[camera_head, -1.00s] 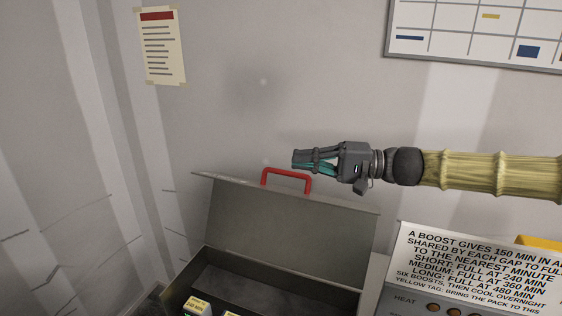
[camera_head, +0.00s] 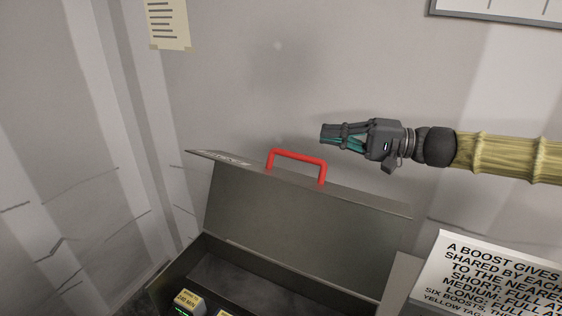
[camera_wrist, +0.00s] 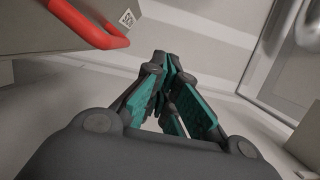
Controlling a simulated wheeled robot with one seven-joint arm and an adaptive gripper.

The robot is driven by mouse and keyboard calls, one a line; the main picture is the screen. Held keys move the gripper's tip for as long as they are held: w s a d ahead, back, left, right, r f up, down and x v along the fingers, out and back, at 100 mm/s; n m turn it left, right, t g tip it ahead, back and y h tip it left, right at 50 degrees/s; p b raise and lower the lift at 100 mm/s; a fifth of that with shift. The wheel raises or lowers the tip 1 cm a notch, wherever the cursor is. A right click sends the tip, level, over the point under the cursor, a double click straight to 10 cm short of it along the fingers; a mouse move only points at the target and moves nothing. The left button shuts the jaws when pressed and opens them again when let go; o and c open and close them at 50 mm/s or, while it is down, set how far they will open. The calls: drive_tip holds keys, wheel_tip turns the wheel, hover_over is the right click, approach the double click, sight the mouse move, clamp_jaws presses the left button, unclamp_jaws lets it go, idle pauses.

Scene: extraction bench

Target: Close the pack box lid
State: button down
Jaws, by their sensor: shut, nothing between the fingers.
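The pack box (camera_head: 215,262) stands at the bottom of the head view with its grey lid (camera_head: 290,205) raised open. A red handle (camera_head: 298,155) sits on the lid's top edge. It also shows in the wrist view (camera_wrist: 92,28) at the upper left. My gripper (camera_head: 325,133) is shut and empty, pointing left. In the head view it appears just above and right of the handle, apart from it. In the wrist view the fingers (camera_wrist: 165,70) meet with nothing between them, and the handle lies to their left.
A small yellow-labelled block (camera_head: 188,302) lies inside the box. A printed sign panel (camera_head: 490,275) stands right of the box. The wall is close behind, with a paper notice (camera_head: 168,24) and a board (camera_head: 500,10). Open air lies left of my gripper.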

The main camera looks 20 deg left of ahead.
sight(279, 173)
wheel_tip(279, 173, down, 5)
drive_tip(key=b, duration=0.4)
drive_tip(key=a+p, duration=0.1)
drive_tip(key=a, duration=0.2)
drive_tip(key=a+p, duration=0.2)
drive_tip(key=a, duration=0.1)
drive_tip(key=a+p, duration=0.1)
drive_tip(key=a, duration=0.2)
drive_tip(key=shift+s+a+r+p, duration=0.1)
drive_tip(key=shift+s+a+p, duration=0.2)
drive_tip(key=shift+s+p, duration=0.1)
drive_tip(key=s+p, duration=0.1)
drive_tip(key=s, duration=0.1)
drive_tip(key=shift+s+a+p, duration=0.3)
drive_tip(key=shift+s+p, duration=0.05)
drive_tip(key=shift+s, duration=0.55)
drive_tip(key=shift+s+p, duration=0.1)
drive_tip(key=shift+p, duration=0.2)
drive_tip(key=shift+s+f, duration=0.1)
drive_tip(key=shift+f, duration=0.1)
